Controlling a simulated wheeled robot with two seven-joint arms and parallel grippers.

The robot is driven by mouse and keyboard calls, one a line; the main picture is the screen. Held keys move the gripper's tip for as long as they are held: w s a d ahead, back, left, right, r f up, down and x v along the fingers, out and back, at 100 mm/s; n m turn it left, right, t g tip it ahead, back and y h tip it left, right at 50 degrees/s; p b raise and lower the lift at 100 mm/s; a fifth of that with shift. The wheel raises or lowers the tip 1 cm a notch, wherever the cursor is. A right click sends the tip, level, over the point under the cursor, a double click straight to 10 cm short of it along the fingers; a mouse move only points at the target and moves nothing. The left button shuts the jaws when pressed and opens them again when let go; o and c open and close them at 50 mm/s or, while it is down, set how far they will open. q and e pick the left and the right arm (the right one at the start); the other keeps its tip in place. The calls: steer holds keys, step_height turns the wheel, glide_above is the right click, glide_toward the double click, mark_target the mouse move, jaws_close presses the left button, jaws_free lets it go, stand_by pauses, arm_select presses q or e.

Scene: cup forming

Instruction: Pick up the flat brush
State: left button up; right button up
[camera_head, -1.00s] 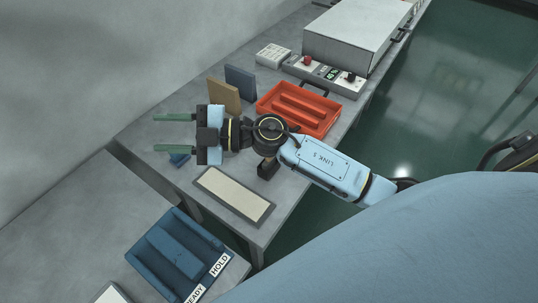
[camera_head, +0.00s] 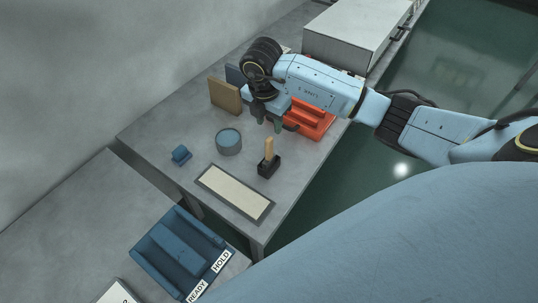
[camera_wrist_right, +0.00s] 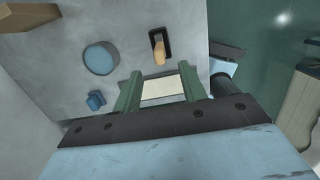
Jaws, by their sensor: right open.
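The flat brush (camera_head: 269,148) appears to be the upright piece with a tan wooden handle standing in a small black holder (camera_head: 267,170). The brush head is hidden in the holder. In the right wrist view the tan handle (camera_wrist_right: 159,55) and black holder (camera_wrist_right: 160,36) lie beyond the fingers. My right gripper (camera_head: 269,122) is open and empty, pointing down, a little above and behind the handle in the head view. Its two green fingers (camera_wrist_right: 159,82) show apart in the wrist view. My left gripper is not in view.
A round blue-grey pot (camera_head: 229,143), a small blue block (camera_head: 181,154) and a framed cream board (camera_head: 265,206) lie nearby. A red tray (camera_head: 318,131) is partly behind my arm. A tan panel (camera_head: 225,96) stands behind. A blue tray (camera_head: 150,262) sits front left.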

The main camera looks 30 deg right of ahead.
mark_target(269, 139)
steer(key=f, duration=0.9)
steer(key=shift+w+d+f+p, duration=0.2)
steer(key=shift+f+p, duration=0.15)
steer(key=shift+p, duration=0.05)
jaws_close()
